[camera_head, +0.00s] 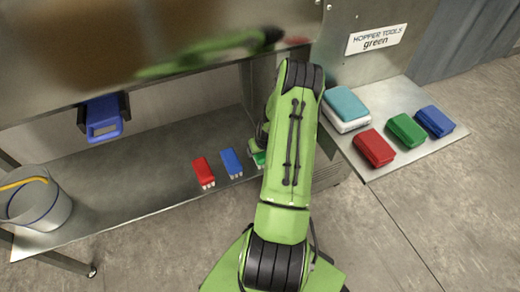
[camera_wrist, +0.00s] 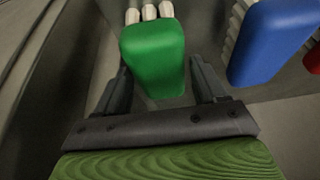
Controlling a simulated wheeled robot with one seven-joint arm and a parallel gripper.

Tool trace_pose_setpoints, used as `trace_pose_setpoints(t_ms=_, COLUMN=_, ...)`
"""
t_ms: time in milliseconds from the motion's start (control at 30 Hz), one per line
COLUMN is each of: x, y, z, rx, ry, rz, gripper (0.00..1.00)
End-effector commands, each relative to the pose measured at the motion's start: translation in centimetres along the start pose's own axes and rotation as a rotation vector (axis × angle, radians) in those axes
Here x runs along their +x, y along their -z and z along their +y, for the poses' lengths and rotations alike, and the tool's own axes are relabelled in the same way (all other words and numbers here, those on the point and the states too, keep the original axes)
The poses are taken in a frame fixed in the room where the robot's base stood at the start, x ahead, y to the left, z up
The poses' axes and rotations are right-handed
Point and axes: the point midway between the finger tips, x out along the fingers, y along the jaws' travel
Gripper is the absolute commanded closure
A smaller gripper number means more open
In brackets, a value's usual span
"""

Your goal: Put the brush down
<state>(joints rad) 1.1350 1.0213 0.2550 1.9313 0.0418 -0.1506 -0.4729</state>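A green brush (camera_wrist: 153,55) with pale bristles lies between the two dark fingers of my gripper (camera_wrist: 158,70) in the wrist view. The fingers stand apart, with a narrow gap showing at the brush's right side; on the left I cannot tell contact. In the head view the green brush (camera_head: 257,158) is on the metal shelf, partly hidden by my arm, and my fingers are hidden. A blue brush (camera_head: 231,162) and a red brush (camera_head: 203,172) lie to its left. They also show at the right of the wrist view. A sign (camera_head: 376,39) reads "HOPPER TOOLS green".
A side plate (camera_head: 400,97) at right bears a teal and white block (camera_head: 346,107) and red (camera_head: 374,147), green (camera_head: 407,131) and blue (camera_head: 435,121) blocks. A bucket (camera_head: 38,205) stands at left. A blue device (camera_head: 103,118) hangs above the shelf. The shelf's middle is clear.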

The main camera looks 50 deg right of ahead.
Motion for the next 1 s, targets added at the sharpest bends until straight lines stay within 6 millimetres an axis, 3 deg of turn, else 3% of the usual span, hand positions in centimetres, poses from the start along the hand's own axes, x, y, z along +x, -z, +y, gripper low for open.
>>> trace_pose_setpoints(t_ms=100, x=-0.1, y=0.0, z=0.1, rx=0.000, ry=-0.002, rz=0.000, gripper=0.11)
trace_pose_setpoints(t_ms=667, x=-0.9, y=0.4, z=0.6, rx=0.004, ry=-0.013, rz=0.004, gripper=0.11)
trace_pose_setpoints(t_ms=1000, x=-10.8, y=0.8, z=0.3, rx=0.002, ry=-0.014, rz=0.005, gripper=0.11)
